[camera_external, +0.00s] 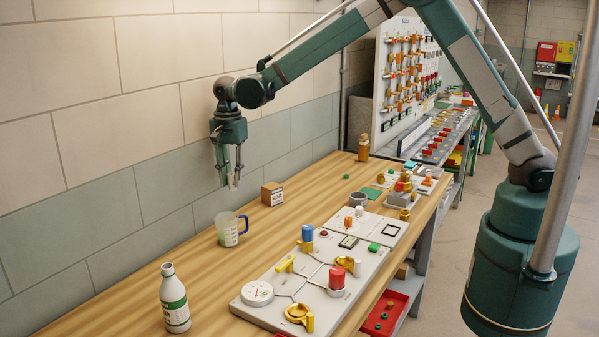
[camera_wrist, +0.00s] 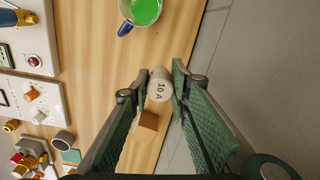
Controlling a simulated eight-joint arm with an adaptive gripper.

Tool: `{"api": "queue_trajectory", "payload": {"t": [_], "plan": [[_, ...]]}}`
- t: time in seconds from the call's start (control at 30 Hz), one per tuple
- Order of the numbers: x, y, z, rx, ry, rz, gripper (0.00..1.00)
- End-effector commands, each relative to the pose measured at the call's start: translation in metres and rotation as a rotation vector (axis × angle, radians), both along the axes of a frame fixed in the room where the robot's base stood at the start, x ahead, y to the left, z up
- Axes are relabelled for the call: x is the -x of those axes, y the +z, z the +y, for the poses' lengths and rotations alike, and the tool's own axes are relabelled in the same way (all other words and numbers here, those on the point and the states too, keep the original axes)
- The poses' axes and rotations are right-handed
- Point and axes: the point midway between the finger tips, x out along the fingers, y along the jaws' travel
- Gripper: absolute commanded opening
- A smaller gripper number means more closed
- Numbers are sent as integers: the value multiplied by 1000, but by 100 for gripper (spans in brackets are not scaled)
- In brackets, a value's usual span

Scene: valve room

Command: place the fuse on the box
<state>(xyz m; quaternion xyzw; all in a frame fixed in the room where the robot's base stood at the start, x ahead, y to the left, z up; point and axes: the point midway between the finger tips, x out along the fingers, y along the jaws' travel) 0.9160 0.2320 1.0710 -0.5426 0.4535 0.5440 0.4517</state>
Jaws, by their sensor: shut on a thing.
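The fuse (camera_wrist: 160,85) is a small white cylinder marked "10 A". My gripper (camera_external: 231,182) is shut on it and holds it in the air above the table, near the wall. In the wrist view the fuse sits between the two fingertips of my gripper (camera_wrist: 158,88). The box (camera_external: 272,194) is a small brown cube with a label, standing on the wooden table below and to the right of my gripper. In the wrist view the box (camera_wrist: 148,122) shows beyond the fingers, partly hidden by them.
A measuring jug (camera_external: 228,230) with green liquid stands left of the box. A white bottle (camera_external: 174,300) is nearer the front. A valve panel (camera_external: 320,285) and a smaller board (camera_external: 375,226) lie to the right. The wall (camera_external: 160,180) runs close behind.

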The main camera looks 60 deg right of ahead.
Motion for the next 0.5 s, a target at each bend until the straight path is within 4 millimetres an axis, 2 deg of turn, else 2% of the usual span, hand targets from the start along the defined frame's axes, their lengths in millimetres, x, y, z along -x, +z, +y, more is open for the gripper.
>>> {"api": "queue_trajectory", "payload": {"t": [0.03, 0.1, 0.5], "plan": [[-2, 4, -19, 0, -7, 0, 7], [-4, 7, -41, 0, -9, 0, 7], [-4, 25, -163, 0, -21, 0, 7]]}}
